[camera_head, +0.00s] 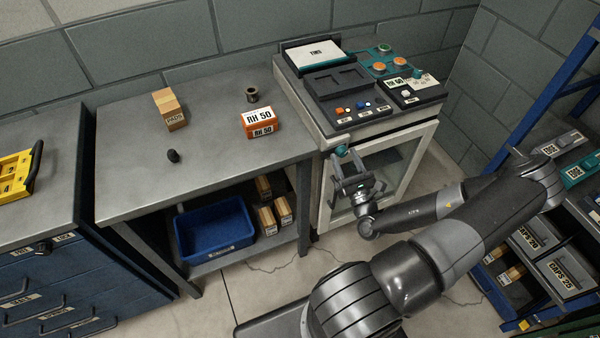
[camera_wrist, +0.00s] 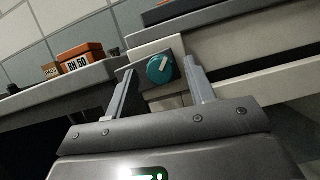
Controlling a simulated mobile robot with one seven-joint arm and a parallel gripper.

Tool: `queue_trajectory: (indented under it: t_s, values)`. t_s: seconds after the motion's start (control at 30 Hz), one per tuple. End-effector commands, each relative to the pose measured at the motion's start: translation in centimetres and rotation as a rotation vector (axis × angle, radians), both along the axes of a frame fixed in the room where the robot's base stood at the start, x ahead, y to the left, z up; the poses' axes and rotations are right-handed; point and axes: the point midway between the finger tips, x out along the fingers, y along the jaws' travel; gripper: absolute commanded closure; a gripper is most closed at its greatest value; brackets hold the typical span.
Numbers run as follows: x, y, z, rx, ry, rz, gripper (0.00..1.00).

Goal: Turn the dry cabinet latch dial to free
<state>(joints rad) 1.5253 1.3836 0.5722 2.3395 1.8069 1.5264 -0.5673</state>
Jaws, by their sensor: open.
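The latch dial is a round teal knob (camera_wrist: 160,69) with a pale pointer mark, set on a dark square plate. In the head view the dial (camera_head: 341,151) shows at the upper left of the front of the dry cabinet (camera_head: 327,190), which has a pale frame and a glass door. My gripper (camera_head: 347,163) is open in front of the dial. In the wrist view the two fingers of my gripper (camera_wrist: 158,80) stand apart, one each side of the dial in the picture. I cannot tell if they touch it. The pointer leans up and right; no dial lettering is readable.
A grey bench (camera_head: 215,165) to the left bears an orange RH 50 box (camera_head: 260,122), a cardboard box (camera_head: 170,110) and small dark items. A blue bin (camera_head: 214,232) sits beneath. Control panels cover the cabinet top. A blue-framed rack (camera_head: 535,130) stands right.

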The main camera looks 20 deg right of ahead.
Motion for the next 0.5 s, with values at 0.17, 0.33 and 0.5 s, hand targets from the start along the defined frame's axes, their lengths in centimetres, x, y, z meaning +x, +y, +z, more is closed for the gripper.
queue_trajectory:
  t_s: [0.17,0.33,0.5]
  values:
    - [-2.1,-0.2,-0.9,-0.1,0.002,-0.003,0.5]
    - [-5.3,-0.2,-2.3,-0.097,0.003,-0.003,0.5]
    - [-8.5,-0.3,-3.5,-0.096,0.002,-0.003,0.5]
